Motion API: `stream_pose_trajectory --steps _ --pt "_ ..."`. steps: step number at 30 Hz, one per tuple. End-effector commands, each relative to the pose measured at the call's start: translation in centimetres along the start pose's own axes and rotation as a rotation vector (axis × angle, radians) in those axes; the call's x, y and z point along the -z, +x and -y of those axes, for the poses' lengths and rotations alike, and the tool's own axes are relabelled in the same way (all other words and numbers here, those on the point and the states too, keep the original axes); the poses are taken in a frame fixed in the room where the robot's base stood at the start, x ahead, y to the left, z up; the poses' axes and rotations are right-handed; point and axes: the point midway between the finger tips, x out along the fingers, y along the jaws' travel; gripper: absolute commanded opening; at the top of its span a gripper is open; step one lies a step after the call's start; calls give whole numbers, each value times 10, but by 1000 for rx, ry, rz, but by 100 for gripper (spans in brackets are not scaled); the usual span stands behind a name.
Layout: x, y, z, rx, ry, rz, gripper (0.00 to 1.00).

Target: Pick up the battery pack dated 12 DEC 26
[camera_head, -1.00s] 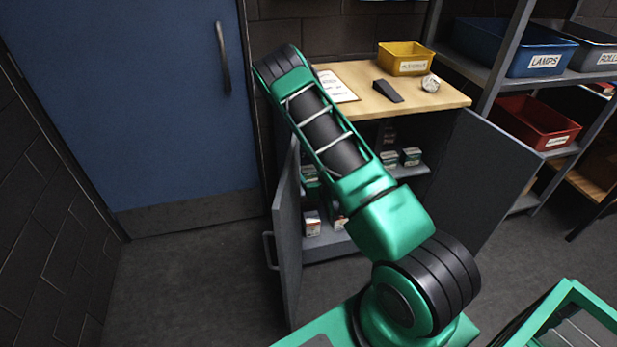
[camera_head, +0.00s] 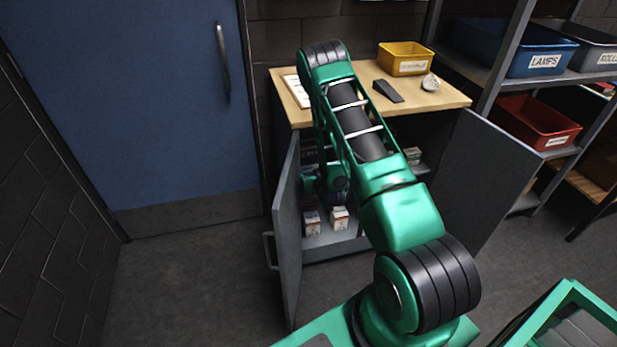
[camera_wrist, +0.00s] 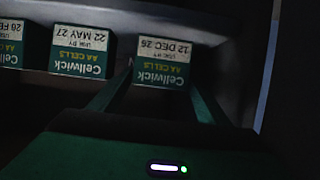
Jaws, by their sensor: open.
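In the wrist view the battery pack dated 12 DEC 26 (camera_wrist: 162,62) is a green and white Cellwick AA box, seen upside down. My gripper (camera_wrist: 160,84) is open, with one green finger toward each side of this pack. I cannot tell whether the fingertips touch it or how far they reach beside it. A pack dated 22 MAY 27 (camera_wrist: 80,52) stands to its left, and one marked 28 FEB (camera_wrist: 10,45) is cut off at the left edge.
The grey cabinet's left door (camera_head: 287,235) and right door (camera_head: 485,180) stand open. White and red boxes (camera_head: 340,218) sit on its lower shelf. Its wooden top (camera_head: 445,97) holds a yellow bin (camera_head: 405,60) and a black wedge (camera_head: 388,91). In the wrist view a cabinet wall is close at right.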

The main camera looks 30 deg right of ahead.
Motion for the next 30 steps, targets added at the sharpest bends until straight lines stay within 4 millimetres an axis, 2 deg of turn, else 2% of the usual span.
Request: stream_pose_trajectory --steps 4,5,9,23,30 --pt "0 0 0 1 0 1 70" --pt "0 0 0 1 0 1 66" --pt "0 0 1 1 0 1 33" --pt "5 -2 -1 2 -1 0 33" --pt "30 -12 -3 1 -1 -2 33"
